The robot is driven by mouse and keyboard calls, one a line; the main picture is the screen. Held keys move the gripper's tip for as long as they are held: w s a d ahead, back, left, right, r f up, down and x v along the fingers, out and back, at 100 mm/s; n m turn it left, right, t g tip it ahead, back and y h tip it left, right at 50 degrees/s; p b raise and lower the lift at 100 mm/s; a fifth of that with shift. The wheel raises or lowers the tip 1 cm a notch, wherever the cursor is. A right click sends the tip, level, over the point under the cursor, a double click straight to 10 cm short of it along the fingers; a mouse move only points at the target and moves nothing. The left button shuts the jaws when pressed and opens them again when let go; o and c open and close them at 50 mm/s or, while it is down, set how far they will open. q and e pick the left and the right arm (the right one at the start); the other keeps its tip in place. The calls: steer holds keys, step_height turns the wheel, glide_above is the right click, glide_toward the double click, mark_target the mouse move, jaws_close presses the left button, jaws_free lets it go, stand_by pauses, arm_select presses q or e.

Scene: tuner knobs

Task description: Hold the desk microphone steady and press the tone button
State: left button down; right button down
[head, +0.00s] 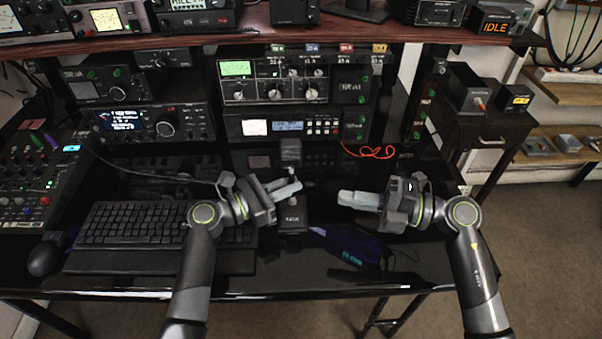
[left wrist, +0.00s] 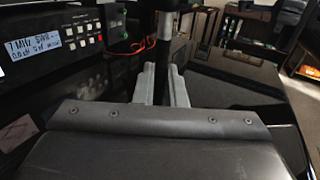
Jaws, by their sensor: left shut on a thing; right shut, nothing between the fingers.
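The black desk microphone stands on the glossy desk in the middle of the head view, with a boxy head (head: 291,150) above a dark base (head: 292,217). My left gripper (head: 287,187) is shut on its stem, between head and base. The left wrist view shows the dark stem (left wrist: 165,55) upright between the grey fingers (left wrist: 161,88). A small pale marking is on the base; I cannot read it or clearly make out the tone button. My right gripper (head: 345,198) is shut and empty, right of the microphone and apart from it.
A keyboard (head: 135,222) lies left of the microphone, with a mouse (head: 45,258) beyond it. Stacked radios (head: 290,125) stand behind. A red cable (head: 368,152) curls at the back right. A dark blue item (head: 345,243) lies on the desk in front.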

mark_target(288, 166)
steer(key=w+a, duration=0.6)
steer(key=a, duration=0.3)
steer(key=shift+w+a, duration=0.3)
steer(key=shift+a, duration=0.05)
stand_by(0.5)
